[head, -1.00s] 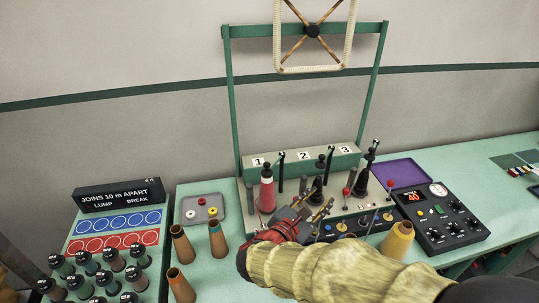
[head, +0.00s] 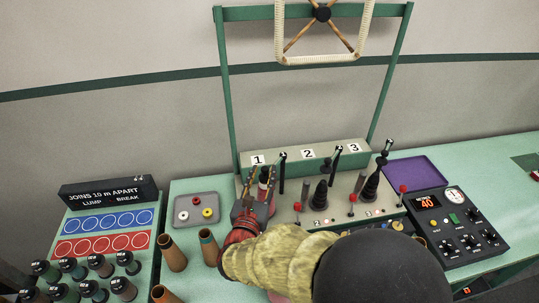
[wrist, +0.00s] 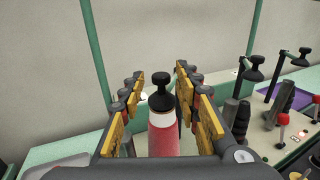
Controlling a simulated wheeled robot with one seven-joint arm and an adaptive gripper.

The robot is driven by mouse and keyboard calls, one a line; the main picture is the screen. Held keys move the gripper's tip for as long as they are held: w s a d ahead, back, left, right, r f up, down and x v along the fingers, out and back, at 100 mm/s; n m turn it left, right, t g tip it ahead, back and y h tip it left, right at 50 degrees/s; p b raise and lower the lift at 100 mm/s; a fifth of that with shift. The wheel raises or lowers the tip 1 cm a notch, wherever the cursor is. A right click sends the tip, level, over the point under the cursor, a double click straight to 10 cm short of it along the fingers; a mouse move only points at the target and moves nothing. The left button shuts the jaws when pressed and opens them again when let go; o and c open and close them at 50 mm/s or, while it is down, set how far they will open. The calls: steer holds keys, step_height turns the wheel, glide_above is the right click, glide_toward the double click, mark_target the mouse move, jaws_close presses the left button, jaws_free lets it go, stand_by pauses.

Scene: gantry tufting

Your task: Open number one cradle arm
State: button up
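My gripper (head: 261,178) is open at station one, with its fingers pointing up and away toward the gantry. In the wrist view, a black round-topped cap (wrist: 160,88) on a red cone with a white top (wrist: 164,136) stands between the spread yellow finger pads. Neither finger visibly touches it. The number one label (head: 258,160) is on the green rail behind. A thin black upright with a pale tip (head: 283,158) stands just right of the fingers in the head view; it appears to be the number one cradle arm. Its lower part and its link to the cap are hidden.
Stations two (head: 308,154) and three (head: 355,147) stand to the right with black posts and red-knobbed levers. A control box (head: 455,222) is at right. A green frame (head: 226,90) rises behind.

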steer(key=w, duration=0.7)
steer(key=shift+d+b, duration=0.3)
steer(key=shift+d, duration=0.15)
steer(key=shift+c, duration=0.6)
jaws_close()
